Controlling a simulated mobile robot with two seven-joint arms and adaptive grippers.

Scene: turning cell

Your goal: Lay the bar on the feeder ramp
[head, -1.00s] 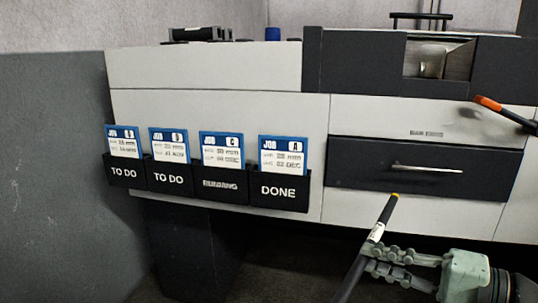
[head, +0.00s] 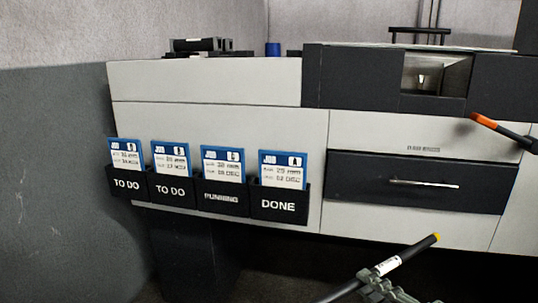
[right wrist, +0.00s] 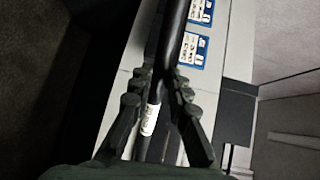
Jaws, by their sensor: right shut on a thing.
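The bar (head: 402,259) is a dark rod with a yellow end and a white label, in the lower right of the head view. It is tilted, its yellow end up and to the right. My right gripper (head: 378,283) is shut on it beside the label. In the right wrist view the bar (right wrist: 176,50) runs between the fingers of my right gripper (right wrist: 158,88), with the white label near them. My left gripper is not in view. I cannot make out the feeder ramp for certain in these frames.
A light machine body (head: 215,125) spans the back, with a dark drawer (head: 420,197) and a small window (head: 428,80). Black card holders (head: 224,201) with blue job cards hang on its front. An orange-tipped handle (head: 484,120) sticks out at the right.

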